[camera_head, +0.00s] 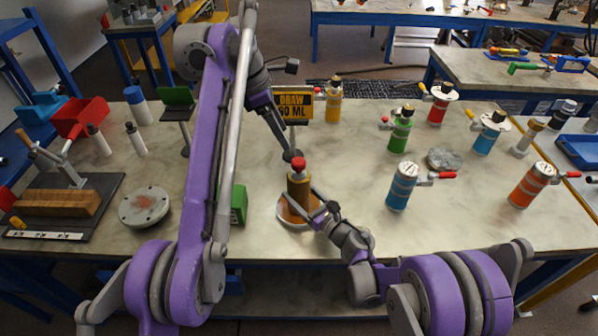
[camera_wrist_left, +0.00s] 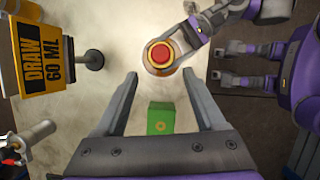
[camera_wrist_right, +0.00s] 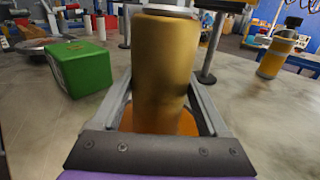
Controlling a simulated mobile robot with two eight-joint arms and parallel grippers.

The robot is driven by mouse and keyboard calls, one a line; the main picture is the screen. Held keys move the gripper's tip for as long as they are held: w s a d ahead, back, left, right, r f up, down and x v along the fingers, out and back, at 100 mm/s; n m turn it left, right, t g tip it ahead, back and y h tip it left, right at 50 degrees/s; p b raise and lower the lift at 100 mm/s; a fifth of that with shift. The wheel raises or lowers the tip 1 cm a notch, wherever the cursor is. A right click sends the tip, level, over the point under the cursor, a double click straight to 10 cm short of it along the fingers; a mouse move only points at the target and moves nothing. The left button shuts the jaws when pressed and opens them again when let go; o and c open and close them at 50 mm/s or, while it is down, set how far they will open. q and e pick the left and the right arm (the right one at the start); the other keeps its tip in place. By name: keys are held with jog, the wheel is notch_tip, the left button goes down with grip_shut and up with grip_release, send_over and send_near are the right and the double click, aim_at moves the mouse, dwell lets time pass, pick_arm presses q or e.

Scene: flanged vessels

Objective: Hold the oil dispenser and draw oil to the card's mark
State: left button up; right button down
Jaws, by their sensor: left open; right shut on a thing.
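The oil dispenser (camera_head: 298,186) is an amber cylinder with a red top (camera_head: 298,164), upright on a round pale-rimmed dish (camera_head: 290,222) near the table's front. My right gripper (camera_head: 318,204) is shut on its body; the right wrist view shows the amber body (camera_wrist_right: 165,70) between both fingers. My left gripper (camera_wrist_left: 163,85) is open and empty, pointing down near the dispenser. In the left wrist view the red top (camera_wrist_left: 160,54) lies just beyond the fingertips. The yellow and black card (camera_head: 294,105) on a stand reads "DRAW 60 ML".
A green box (camera_head: 239,204) stands left of the dispenser. A round flange (camera_head: 144,204) lies at left. Table between dispenser and blue canister is clear.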

pick_arm(q)
jog(key=n+t+h, duration=0.3)
jog(key=t+h, duration=0.4)
jog(key=h, duration=0.5)
send_near(305, 161)
jog(key=shift+n, duration=0.3)
jog(key=x, duration=1.1)
jog(key=shift+w+d+f, duration=0.15)
jog(key=shift+w+f, duration=0.25)
jog(key=shift+w, duration=0.1)
